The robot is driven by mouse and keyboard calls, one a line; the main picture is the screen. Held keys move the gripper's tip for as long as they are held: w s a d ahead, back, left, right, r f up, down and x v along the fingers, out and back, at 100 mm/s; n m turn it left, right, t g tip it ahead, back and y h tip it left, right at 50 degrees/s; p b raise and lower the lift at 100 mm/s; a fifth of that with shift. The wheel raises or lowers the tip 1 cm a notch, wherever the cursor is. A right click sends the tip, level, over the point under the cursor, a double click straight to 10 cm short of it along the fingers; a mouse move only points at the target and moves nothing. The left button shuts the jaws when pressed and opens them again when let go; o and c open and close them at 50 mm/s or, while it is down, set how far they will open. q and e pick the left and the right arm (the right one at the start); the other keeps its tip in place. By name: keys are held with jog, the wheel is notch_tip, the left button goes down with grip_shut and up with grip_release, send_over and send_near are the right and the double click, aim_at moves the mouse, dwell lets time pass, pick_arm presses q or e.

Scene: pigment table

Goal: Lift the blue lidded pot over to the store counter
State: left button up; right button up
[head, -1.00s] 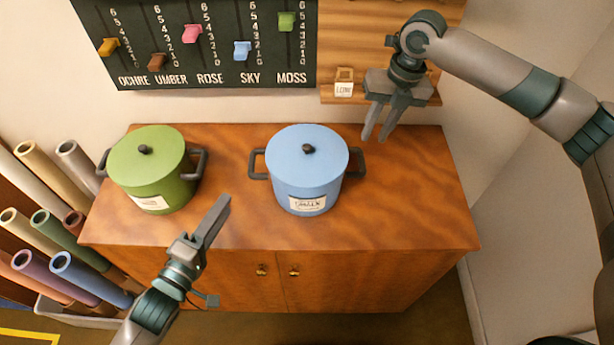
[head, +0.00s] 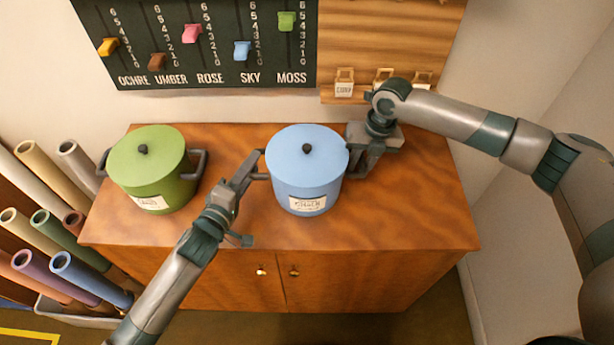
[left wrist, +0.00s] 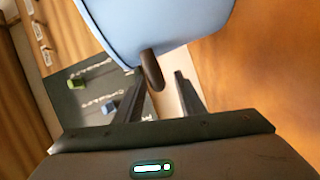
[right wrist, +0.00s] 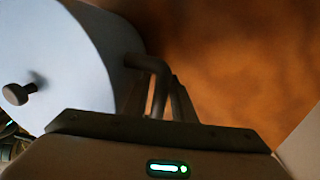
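The blue lidded pot (head: 305,170) stands upright on the wooden cabinet top, with a dark knob and a paper label. My left gripper (head: 250,168) is at its left handle. In the left wrist view the dark handle (left wrist: 152,70) shows between the two parted fingers (left wrist: 158,92). My right gripper (head: 364,160) is at the pot's right handle, which it partly hides in the head view. In the right wrist view the handle (right wrist: 155,68) runs down between the fingers (right wrist: 157,95), which look parted.
A green lidded pot (head: 150,172) stands to the left on the same cabinet top (head: 400,225). A slider board (head: 200,45) and a shelf with small labelled bags (head: 344,83) are behind. Coloured rolls (head: 78,275) stand at the left. The cabinet's front right is clear.

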pick_arm(q)
jog(key=shift+w+d, duration=0.2)
jog(key=shift+w, duration=0.25)
pick_arm(e)
jog(key=shift+a+f, duration=0.1)
jog(key=shift+f, duration=0.4)
pick_arm(q)
jog(key=shift+c, duration=0.6)
pick_arm(e)
jog(key=shift+c, duration=0.6)
pick_arm(q)
jog(key=c, duration=0.5)
pick_arm(e)
grip_shut()
pick_arm(q)
grip_shut()
jog(key=shift+f, duration=0.1)
jog(key=shift+r, duration=0.2)
pick_arm(e)
jog(key=shift+w+r, duration=0.1)
jog(key=shift+r, duration=0.05)
